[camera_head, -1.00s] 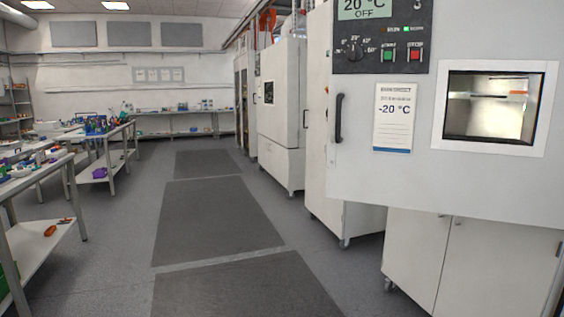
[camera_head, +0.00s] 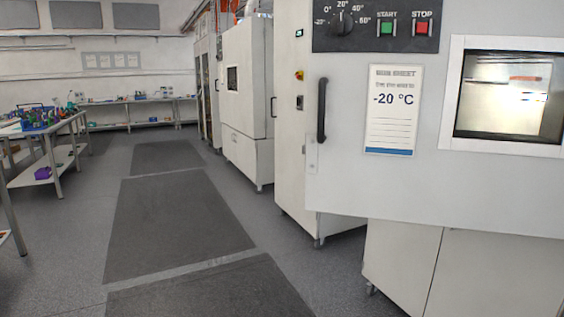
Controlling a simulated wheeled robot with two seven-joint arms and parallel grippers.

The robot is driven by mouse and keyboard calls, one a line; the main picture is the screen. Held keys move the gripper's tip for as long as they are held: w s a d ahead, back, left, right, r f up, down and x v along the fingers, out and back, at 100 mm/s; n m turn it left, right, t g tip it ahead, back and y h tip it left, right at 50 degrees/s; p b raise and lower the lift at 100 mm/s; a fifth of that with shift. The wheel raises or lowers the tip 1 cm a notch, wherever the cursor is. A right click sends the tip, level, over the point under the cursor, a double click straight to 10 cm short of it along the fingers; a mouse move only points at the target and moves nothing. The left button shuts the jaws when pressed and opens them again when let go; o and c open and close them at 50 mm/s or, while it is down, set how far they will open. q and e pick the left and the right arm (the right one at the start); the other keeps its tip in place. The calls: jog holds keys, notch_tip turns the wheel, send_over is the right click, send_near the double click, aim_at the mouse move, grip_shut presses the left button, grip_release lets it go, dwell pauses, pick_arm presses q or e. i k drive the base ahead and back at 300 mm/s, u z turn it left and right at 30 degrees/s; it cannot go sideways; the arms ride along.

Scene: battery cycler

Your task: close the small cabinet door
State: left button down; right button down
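A white cabinet door (camera_head: 342,185) fills the right of the view. It has a black vertical handle (camera_head: 322,110) near its left edge, a job sheet (camera_head: 394,110) reading -20 °C and a square window (camera_head: 512,97). Two plain lower door panels (camera_head: 400,262) are beneath it, with a thin vertical gap between them. The upper door overhangs the lower panels at the left. I cannot tell whether it is ajar, or which door is the small one. Neither gripper is in view.
More white cabinets (camera_head: 247,110) line the right side. Dark floor mats (camera_head: 175,228) lie along the open aisle. A workbench (camera_head: 50,130) with several items stands at left.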

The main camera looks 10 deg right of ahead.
aim_at(506, 183)
jog(key=z, duration=0.5)
jog(key=i, duration=0.95)
jog(key=z, duration=0.8)
